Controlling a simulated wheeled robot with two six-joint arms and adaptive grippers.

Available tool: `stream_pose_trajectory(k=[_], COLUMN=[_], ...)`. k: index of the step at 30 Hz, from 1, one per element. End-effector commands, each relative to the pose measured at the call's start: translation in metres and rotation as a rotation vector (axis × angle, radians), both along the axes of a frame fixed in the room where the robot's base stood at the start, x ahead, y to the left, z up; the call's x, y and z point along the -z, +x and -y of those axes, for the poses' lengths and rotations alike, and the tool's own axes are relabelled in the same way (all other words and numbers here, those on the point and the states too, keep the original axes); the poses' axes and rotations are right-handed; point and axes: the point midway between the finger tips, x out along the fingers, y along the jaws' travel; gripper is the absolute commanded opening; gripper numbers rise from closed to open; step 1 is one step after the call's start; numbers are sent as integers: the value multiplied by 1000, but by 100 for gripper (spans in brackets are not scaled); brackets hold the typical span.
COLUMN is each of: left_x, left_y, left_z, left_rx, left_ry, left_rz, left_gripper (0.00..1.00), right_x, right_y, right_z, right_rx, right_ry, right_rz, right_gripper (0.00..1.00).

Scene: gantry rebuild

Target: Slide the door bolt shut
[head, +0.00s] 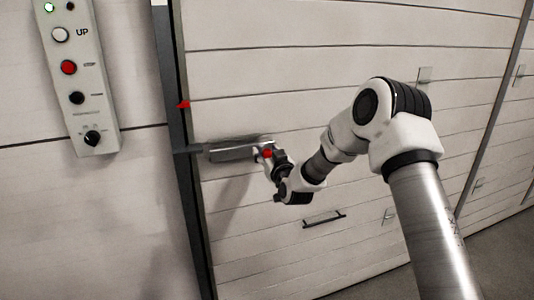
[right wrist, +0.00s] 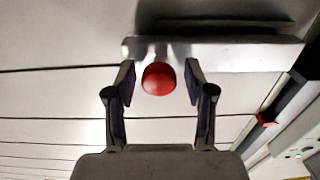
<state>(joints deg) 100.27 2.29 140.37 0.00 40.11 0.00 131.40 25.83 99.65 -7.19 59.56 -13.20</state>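The door bolt (head: 232,151) is a grey horizontal bar and housing on the pale slatted door, beside the dark door post. Its red round knob (head: 266,153) is at the right end, away from the post. In the right wrist view the knob (right wrist: 158,79) sits between the two fingers of my right gripper (right wrist: 160,84), with a small gap on each side. The fingers are open around it. The bolt housing (right wrist: 225,52) runs from the knob toward the post. In the head view my right gripper (head: 270,157) partly covers the knob end. My left gripper is not in view.
A dark post (head: 185,190) stands left of the door, with a red pointer (head: 183,104) on it. A control panel (head: 78,75) with buttons hangs on the wall at left. A dark handle (head: 324,218) is on the door below my right arm.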

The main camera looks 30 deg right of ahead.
Motion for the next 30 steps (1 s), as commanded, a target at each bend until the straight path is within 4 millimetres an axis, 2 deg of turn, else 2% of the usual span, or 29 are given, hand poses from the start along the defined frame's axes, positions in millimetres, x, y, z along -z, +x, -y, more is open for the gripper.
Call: stream_pose_trajectory(k=[1,3,4,11,19,29,30], left_x=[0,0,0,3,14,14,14], left_y=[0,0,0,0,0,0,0], left_z=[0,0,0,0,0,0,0], left_rx=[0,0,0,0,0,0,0], left_ry=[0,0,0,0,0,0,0], left_rz=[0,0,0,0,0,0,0], left_gripper=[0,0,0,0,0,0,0], right_x=[0,0,0,1,2,1,1], right_y=[0,0,0,2,12,13,13], right_z=[0,0,0,-7,-53,-59,-59], right_rx=[0,0,0,-1,-3,-2,-3], right_ry=[0,0,0,-1,-3,-1,-1], right_rz=[0,0,0,0,-1,-2,-3], right_gripper=[31,7,0,0,0,0,42])
